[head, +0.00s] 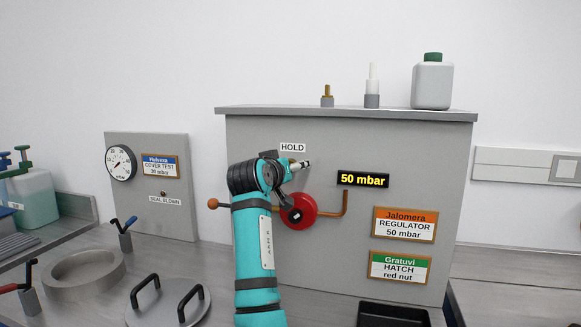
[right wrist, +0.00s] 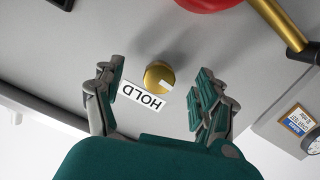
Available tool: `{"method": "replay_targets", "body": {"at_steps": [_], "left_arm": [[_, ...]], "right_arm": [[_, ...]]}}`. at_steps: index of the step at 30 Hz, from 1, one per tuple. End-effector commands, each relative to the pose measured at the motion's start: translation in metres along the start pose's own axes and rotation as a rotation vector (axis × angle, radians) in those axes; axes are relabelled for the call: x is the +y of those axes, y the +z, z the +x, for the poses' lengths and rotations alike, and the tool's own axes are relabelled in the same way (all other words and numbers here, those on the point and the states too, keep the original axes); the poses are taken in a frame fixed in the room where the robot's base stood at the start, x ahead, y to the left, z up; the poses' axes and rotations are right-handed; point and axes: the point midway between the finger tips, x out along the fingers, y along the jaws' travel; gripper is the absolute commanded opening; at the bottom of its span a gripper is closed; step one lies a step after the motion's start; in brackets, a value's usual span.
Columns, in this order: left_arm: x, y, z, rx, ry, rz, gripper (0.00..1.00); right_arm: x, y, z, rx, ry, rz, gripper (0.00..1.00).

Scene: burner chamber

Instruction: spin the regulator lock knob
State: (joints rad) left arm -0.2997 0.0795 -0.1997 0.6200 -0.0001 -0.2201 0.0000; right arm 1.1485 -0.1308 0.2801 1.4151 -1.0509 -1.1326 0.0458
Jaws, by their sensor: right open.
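A round brass knob (right wrist: 157,74) with a pale mark on its face sits on the grey panel beside the HOLD label (right wrist: 142,97) in the right wrist view. My right gripper (right wrist: 153,88) is open, with one finger on each side of the knob and a visible gap to each. In the head view, my right gripper (head: 290,166) is at the panel just under the HOLD label (head: 292,147) and hides the knob. The red regulator wheel (head: 303,213) is just below it, partly covered by my arm. My left gripper is out of view.
A copper pipe (head: 345,203) runs beside the red wheel, under the 50 mbar display (head: 362,180). The grey cabinet (head: 440,150) carries a white bottle (head: 432,86) and fittings on top. A handled lid (head: 168,307) and a gauge panel (head: 185,185) are left.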

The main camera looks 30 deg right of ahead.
Motion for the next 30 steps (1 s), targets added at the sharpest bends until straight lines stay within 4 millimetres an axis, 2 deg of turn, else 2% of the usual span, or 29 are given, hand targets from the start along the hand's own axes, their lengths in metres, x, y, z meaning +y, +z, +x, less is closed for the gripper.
{"method": "replay_targets", "body": {"at_steps": [5,21,30], "left_arm": [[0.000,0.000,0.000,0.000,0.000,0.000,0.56],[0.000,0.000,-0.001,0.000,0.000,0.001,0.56],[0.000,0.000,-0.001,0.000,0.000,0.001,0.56]], "right_arm": [[0.000,-0.001,-0.007,0.002,-0.001,0.001,0.73],[0.000,-0.001,-0.051,0.003,-0.001,0.000,0.73],[0.000,0.000,-0.060,0.001,0.001,-0.001,0.73]]}}
